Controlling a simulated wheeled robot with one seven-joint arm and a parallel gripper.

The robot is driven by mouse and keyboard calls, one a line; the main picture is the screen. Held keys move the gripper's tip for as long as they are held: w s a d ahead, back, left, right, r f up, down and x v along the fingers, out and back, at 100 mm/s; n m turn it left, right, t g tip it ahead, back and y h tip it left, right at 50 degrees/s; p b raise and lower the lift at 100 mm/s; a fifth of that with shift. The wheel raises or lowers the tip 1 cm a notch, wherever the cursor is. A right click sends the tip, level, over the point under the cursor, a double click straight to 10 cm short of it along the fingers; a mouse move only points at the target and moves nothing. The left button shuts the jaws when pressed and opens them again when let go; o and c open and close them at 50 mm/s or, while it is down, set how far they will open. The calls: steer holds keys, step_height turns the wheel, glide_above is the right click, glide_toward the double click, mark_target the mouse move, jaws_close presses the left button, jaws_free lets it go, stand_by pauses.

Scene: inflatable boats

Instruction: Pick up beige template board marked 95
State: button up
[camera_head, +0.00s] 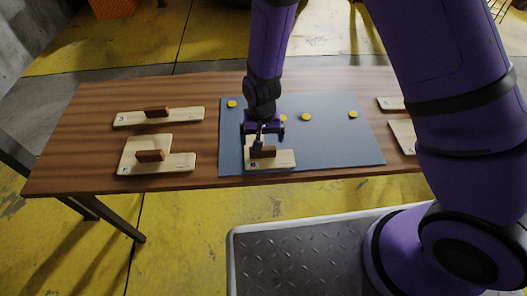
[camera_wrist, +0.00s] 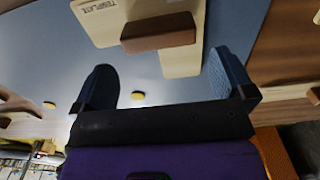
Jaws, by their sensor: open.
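A beige template board (camera_head: 284,161) with a brown block handle (camera_head: 263,152) lies on the blue mat, near the table's front edge. It also shows in the wrist view, where the board (camera_wrist: 180,62) carries the word "TEMPLATE" and the handle (camera_wrist: 158,33) stands across it. I cannot read the number 95 on any board. My gripper (camera_head: 262,133) is just above and behind the handle in the head view, partly covering the board. In the wrist view my gripper (camera_wrist: 166,80) has its fingers spread apart and empty, with the handle beyond the fingertips.
The blue mat (camera_head: 340,140) has several yellow discs (camera_head: 306,117). Two other beige boards with brown handles lie at the left, one far (camera_head: 185,114) and one near (camera_head: 180,162). More boards (camera_head: 402,135) show at the right, partly hidden by my arm. The wooden table (camera_head: 80,140) is bare around them.

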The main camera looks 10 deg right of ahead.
steer(key=shift+w+f, duration=0.1)
steer(key=shift+f, duration=3)
steer(key=c, duration=0.7)
steer(key=shift+r, duration=0.15)
